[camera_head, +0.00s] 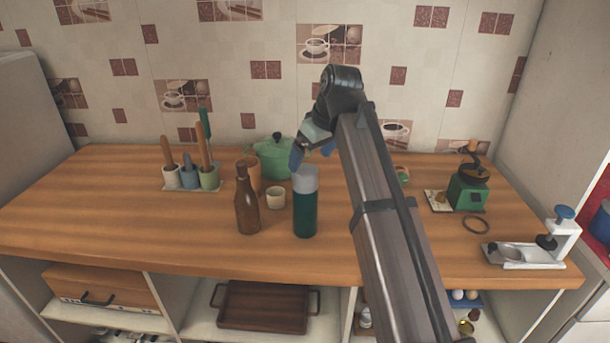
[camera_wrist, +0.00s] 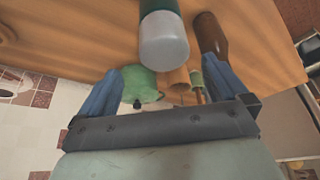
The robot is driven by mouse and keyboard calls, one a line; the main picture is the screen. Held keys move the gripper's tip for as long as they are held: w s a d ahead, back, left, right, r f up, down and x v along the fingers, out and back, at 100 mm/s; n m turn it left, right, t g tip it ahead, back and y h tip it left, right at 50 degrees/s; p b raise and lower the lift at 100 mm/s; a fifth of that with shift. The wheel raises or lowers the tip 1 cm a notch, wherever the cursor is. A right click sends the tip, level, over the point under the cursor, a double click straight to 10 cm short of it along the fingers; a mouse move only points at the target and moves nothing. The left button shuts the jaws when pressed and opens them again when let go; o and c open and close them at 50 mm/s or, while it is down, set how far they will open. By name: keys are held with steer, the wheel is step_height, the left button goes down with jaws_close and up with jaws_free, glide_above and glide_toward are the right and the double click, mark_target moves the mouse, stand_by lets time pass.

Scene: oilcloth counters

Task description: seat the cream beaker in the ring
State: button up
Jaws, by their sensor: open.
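The cream beaker (camera_head: 276,198) is a small pale cup standing upright on the wooden counter, between the brown bottle and the green flask. I cannot make it out in the wrist view. The ring (camera_head: 475,225) is a thin dark hoop lying flat at the right, in front of the green grinder. My gripper (camera_head: 312,155) is above the back of the counter, beyond the flask and to the right of the beaker. In the wrist view its blue fingers (camera_wrist: 160,65) are spread apart with nothing held between them.
A green flask with a grey top (camera_head: 305,212) and a brown bottle (camera_head: 246,203) stand close to the beaker. A green pot (camera_head: 273,160) and utensil holders (camera_head: 190,180) are behind. The grinder (camera_head: 467,190) and a white press (camera_head: 540,245) stand right. The counter's left front is clear.

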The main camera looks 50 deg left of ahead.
mark_target(305, 168)
steer(key=shift+s+x, duration=0.15)
steer(key=shift+x, duration=1.55)
steer(key=shift+s+x, duration=0.15)
steer(key=shift+x, duration=1.6)
steer(key=shift+r, duration=0.1)
steer(key=c, duration=1.1)
